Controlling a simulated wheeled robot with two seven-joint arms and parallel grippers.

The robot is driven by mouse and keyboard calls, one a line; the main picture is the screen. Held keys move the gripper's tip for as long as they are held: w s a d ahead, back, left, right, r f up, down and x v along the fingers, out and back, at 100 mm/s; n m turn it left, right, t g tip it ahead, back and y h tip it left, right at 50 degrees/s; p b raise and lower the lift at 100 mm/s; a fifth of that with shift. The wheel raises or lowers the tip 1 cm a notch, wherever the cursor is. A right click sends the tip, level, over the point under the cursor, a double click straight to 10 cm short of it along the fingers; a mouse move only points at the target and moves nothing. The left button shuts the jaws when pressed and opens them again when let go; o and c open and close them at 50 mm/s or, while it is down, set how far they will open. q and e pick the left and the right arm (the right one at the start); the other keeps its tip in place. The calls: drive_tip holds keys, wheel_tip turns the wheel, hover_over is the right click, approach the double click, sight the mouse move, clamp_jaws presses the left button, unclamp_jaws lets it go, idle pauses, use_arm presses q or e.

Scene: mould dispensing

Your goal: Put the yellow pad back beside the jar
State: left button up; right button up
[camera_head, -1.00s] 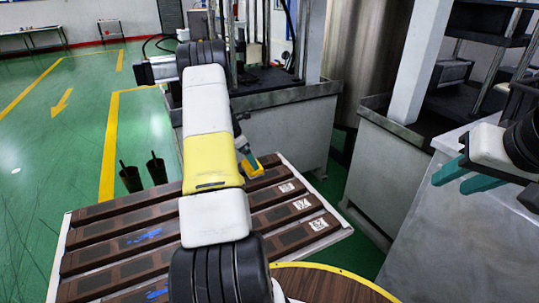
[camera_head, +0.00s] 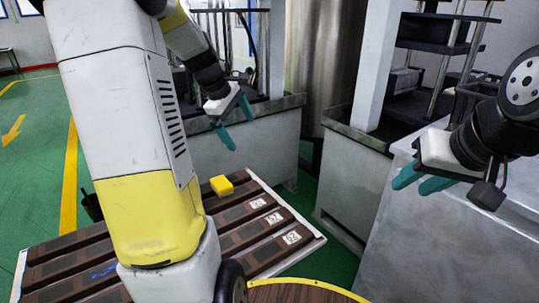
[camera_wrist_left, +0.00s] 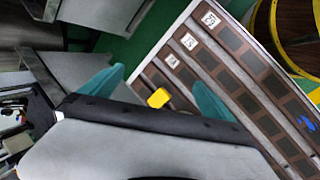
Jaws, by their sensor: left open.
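The yellow pad (camera_head: 229,191) lies on the far end of the slatted brown pallet (camera_head: 318,240), near its back edge. It also shows in the left wrist view (camera_wrist_left: 158,97), below and between the fingertips. My left gripper (camera_head: 236,123) is open and empty, above and apart from the pad; its teal fingers also show in the left wrist view (camera_wrist_left: 158,82). My right gripper (camera_head: 414,186) is at the right, its teal fingers apart with nothing between them. I cannot make out a clear jar; a dark container (camera_head: 92,207) is partly hidden behind my left arm.
Grey metal machine bases (camera_head: 355,182) stand behind and right of the pallet. A round brown surface with a yellow rim (camera_head: 330,287) is at the bottom. Green floor is open at the left. My left arm hides much of the pallet.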

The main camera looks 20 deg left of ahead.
use_arm(q)
drive_tip(key=s+d+r+m, duration=0.1)
drive_tip(key=s+d+m, duration=0.3)
drive_tip(key=s, duration=0.3)
drive_tip(key=s+d+r+m+t, duration=0.1)
drive_tip(key=s+d+r+m, duration=0.1)
drive_tip(key=s+d+m, duration=0.2)
drive_tip(key=s+d+r+m+t, duration=0.1)
drive_tip(key=s+d+m, duration=0.4)
drive_tip(key=s+m, duration=0.3)
drive_tip(key=s, duration=0.4)
drive_tip(key=shift+r, duration=0.35)
drive_tip(key=shift+s, duration=0.15)
